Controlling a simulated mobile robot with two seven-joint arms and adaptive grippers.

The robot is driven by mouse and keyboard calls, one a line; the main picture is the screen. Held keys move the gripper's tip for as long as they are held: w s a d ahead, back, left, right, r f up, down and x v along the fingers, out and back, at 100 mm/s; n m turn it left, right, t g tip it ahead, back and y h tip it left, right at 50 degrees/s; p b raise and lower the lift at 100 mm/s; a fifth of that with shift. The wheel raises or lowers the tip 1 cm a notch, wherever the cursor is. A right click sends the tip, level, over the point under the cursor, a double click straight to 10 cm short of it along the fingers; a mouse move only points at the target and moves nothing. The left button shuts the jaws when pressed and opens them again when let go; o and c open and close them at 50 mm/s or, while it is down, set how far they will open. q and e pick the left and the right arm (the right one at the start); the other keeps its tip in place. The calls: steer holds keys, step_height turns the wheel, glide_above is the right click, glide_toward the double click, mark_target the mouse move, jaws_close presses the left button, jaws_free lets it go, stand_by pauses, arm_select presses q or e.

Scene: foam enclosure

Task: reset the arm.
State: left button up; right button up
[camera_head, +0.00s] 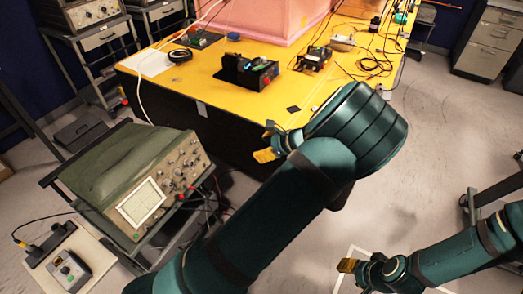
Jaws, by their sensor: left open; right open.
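My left gripper (268,142) is near the front edge of the yellow table, with its yellow-tipped fingers apart and nothing between them. Its dark green arm reaches up from the bottom middle of the head view and bends in front of the table. My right gripper (346,266) is low at the right, over the floor, with one yellow fingertip showing and the rest partly hidden. No object shows in it.
The yellow table (215,92) holds a pink foam block (265,18), a black device (247,72) and cables. An oscilloscope (150,190) stands on a cart at the left. A grey drawer cabinet (490,45) is at the back right. Open floor (440,130) lies at the right.

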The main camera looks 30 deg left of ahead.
arm_select(q)
steer(key=shift+f, duration=0.1)
stand_by(0.4)
steer(key=s+d+f+n+g+h, duration=0.1)
steer(key=s+d+f+n+h, duration=0.25)
steer(key=s+f, duration=0.4)
steer(key=s+d+f+n+g+h, duration=0.1)
steer(key=s+d+f+n+h, duration=0.2)
steer(key=s+f, duration=0.45)
steer(key=s+d+n+t+h, duration=0.3)
steer(key=s+d+n+h, duration=0.3)
steer(key=d+n, duration=0.3)
steer(key=n+h, duration=0.1)
steer(key=n, duration=0.2)
steer(key=shift+s+d+h, duration=0.2)
steer(key=shift+d+h, duration=0.1)
steer(key=shift+h, duration=0.05)
arm_select(e)
steer(key=shift+s+a+f+g, duration=0.1)
steer(key=shift+s+a+g, duration=0.05)
steer(key=shift+s, duration=0.35)
steer(key=shift+s+a+f+g, duration=0.1)
steer(key=shift+s+g, duration=0.05)
steer(key=shift+s, duration=0.3)
arm_select(q)
steer(key=shift+a+r, duration=0.1)
arm_select(e)
steer(key=shift+w+a, duration=0.1)
steer(key=shift+w, duration=0.05)
